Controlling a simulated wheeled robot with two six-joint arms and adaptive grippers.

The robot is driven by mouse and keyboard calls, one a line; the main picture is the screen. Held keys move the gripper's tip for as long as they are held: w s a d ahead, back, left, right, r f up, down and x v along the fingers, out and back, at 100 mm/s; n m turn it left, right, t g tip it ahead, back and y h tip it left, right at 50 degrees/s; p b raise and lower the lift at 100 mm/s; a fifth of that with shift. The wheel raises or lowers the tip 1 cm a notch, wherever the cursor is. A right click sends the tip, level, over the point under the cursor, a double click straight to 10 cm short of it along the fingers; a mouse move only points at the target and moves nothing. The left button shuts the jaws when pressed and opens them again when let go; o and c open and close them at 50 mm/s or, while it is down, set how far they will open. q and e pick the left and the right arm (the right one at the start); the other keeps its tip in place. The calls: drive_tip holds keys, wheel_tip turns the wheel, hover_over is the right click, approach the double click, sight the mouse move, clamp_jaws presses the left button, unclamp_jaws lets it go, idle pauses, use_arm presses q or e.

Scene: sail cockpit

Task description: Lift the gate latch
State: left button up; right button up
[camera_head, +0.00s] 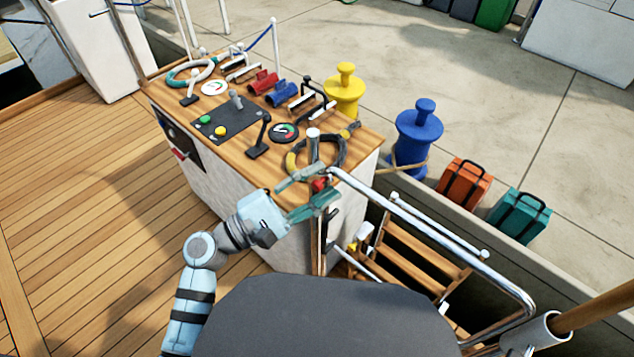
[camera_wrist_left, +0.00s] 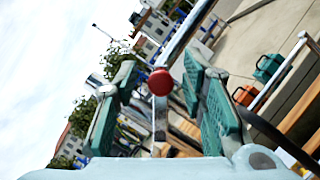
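The gate latch shows as a small red knob (camera_head: 319,184) at the top of the gate post, beside the console's near right corner. My left gripper (camera_head: 325,186) comes in from the left with its teal fingers apart, one on each side of the knob. In the left wrist view the round red knob (camera_wrist_left: 160,82) sits between the open fingers, with visible gaps to both; I cannot tell how deep it is. The chrome gate rail (camera_head: 430,232) runs from the post to the lower right. My right gripper is not in view.
The wooden-topped console (camera_head: 205,150) carries levers, gauges and coiled ropes. Wooden steps (camera_head: 405,255) lie behind the rail. A blue bollard (camera_head: 418,140), a yellow bollard (camera_head: 344,95), an orange case (camera_head: 464,184) and a teal case (camera_head: 519,216) stand on the quay. Deck at left is clear.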

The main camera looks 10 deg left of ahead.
use_arm(q)
drive_tip(key=v, duration=1.2)
